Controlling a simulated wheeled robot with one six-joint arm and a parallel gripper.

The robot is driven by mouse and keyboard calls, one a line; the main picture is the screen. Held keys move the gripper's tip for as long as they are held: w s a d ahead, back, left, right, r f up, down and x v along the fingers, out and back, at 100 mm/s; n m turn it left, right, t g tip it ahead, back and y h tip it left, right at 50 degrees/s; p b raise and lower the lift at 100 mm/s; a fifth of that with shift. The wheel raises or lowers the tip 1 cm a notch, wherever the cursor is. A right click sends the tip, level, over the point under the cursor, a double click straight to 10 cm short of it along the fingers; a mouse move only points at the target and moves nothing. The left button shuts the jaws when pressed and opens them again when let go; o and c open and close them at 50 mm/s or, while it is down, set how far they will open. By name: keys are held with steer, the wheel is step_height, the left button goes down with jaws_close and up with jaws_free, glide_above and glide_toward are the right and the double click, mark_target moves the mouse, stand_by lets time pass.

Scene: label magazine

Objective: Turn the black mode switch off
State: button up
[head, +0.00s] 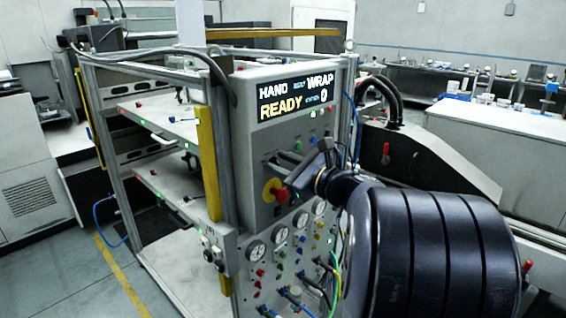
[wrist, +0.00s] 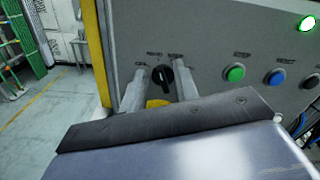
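The black mode switch (wrist: 162,76) is a round knob on the grey panel, with a pale mark pointing to the upper left. Small labels sit around it, too small to read. My gripper (wrist: 156,84) is open, with one grey finger on each side of the knob. Gaps show between the knob and both fingers, so nothing is gripped. In the head view my gripper (head: 282,174) is at the front of the control panel (head: 250,148), coming from the right. There I cannot make out the switch among the fingers.
A red and yellow emergency stop (head: 274,190) sits just below my gripper; its yellow part (wrist: 157,103) shows between the fingers. Green (wrist: 235,72) and blue (wrist: 276,77) buttons are to the right. A lit display (head: 295,95) is above, and gauges (head: 256,253) and hoses are below.

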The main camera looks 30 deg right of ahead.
jaws_close()
